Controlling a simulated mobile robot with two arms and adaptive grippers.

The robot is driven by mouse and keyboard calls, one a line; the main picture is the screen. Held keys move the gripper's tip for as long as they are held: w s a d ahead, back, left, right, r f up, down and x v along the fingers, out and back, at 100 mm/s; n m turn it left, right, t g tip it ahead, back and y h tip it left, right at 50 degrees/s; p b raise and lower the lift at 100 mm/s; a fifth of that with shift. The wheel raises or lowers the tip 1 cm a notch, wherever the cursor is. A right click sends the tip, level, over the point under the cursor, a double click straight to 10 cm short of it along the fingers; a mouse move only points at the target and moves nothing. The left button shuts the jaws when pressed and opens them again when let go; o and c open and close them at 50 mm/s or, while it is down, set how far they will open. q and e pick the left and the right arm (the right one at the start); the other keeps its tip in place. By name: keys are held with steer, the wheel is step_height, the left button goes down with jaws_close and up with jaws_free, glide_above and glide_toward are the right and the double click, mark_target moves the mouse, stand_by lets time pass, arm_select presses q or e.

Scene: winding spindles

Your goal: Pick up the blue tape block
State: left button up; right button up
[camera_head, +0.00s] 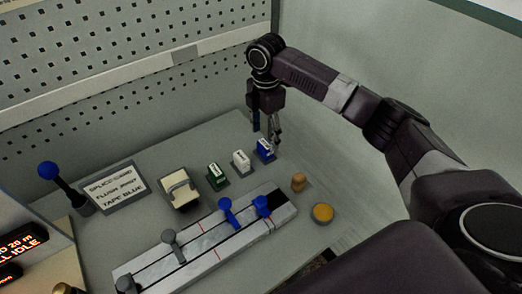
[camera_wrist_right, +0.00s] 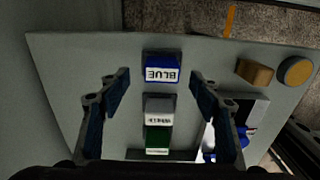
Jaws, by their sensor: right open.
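The blue tape block (camera_head: 265,149) stands at the right end of a row of three blocks on the grey table, beside a white block (camera_head: 241,161) and a green block (camera_head: 217,175). In the right wrist view the blue block (camera_wrist_right: 162,68) shows its label "BLUE" upside down, ahead of the fingers and between their lines. My right gripper (camera_head: 266,142) is above and close to the blue block in the head view. Its two fingers (camera_wrist_right: 160,90) are spread wide with nothing between them gripped. My left gripper is not in view.
A grey rail fixture (camera_head: 205,245) with blue and grey knobs lies in front of the blocks. A wooden peg (camera_head: 298,182) and a yellow round disc (camera_head: 323,213) stand to the right. A sign (camera_head: 114,187) and pegboard wall (camera_head: 120,60) are behind.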

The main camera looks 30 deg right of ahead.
mark_target(265, 144)
steer(key=shift+s+d+f+p, duration=0.1)
steer(key=shift+s+f+p, duration=0.2)
steer(key=shift+f, duration=0.5)
steer(key=f, duration=0.2)
steer(key=f+p, duration=0.1)
steer(key=f, duration=0.1)
steer(key=shift+w+a, duration=0.15)
steer(key=shift+a, duration=0.05)
steer(key=shift+f, duration=0.4)
steer(key=c, duration=1.3)
